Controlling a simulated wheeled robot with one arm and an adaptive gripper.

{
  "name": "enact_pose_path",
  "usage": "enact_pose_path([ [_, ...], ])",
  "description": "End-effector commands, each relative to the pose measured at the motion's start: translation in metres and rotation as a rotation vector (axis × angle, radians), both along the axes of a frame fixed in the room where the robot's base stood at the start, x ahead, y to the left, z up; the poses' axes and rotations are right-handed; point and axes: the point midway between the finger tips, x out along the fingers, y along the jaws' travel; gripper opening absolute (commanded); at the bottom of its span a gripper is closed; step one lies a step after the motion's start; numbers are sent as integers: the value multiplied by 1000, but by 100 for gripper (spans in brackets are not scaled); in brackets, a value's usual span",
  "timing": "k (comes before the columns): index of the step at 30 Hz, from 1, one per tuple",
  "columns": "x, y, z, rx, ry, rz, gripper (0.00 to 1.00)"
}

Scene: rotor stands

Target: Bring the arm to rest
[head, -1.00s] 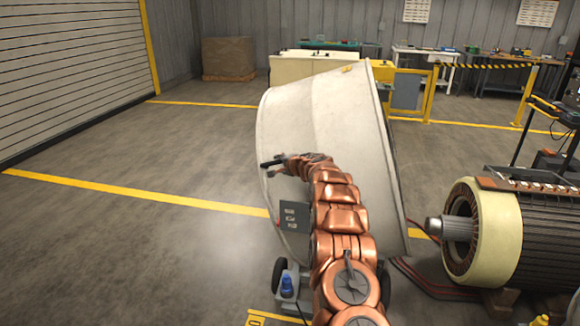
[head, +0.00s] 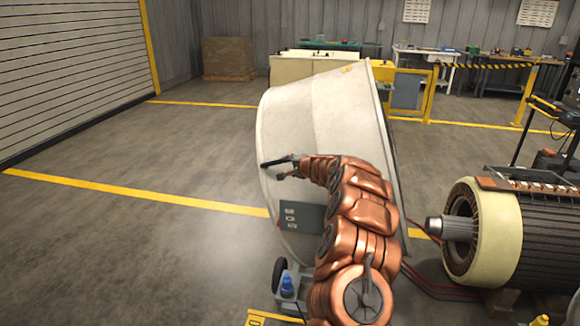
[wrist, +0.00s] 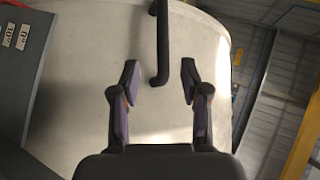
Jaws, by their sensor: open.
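My copper-coloured segmented arm (head: 352,205) rises from the bottom of the head view and bends left at the top. My gripper (head: 284,170) is at its end, small and dark, in front of the big pale shell (head: 320,115). In the wrist view my gripper (wrist: 159,80) is open, its two fingers apart. A black bar handle (wrist: 162,40) on the shell runs down to its bent end between the fingertips in the picture; I cannot tell the depth gap. The handle also shows in the head view (head: 272,163).
A grey labelled panel (head: 296,217) is on the shell's lower left. A large motor with a shaft (head: 482,230) stands close on the right, with red cables on the floor. Open floor (head: 130,250) lies left. Yellow barriers (head: 412,95) and benches are behind.

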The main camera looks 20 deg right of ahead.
Motion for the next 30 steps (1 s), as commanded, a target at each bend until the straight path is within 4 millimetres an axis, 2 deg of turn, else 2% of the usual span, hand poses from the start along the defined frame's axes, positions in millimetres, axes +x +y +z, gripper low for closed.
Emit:
enact_pose_path([
  [17,-2,1,1,-1,0,1,45],
  [20,-2,10,7,0,-1,22,45],
  [23,-6,38,24,-1,-4,83,45],
  [26,-17,82,45,-4,0,184,45],
  [30,-43,148,76,-26,11,341,45],
])
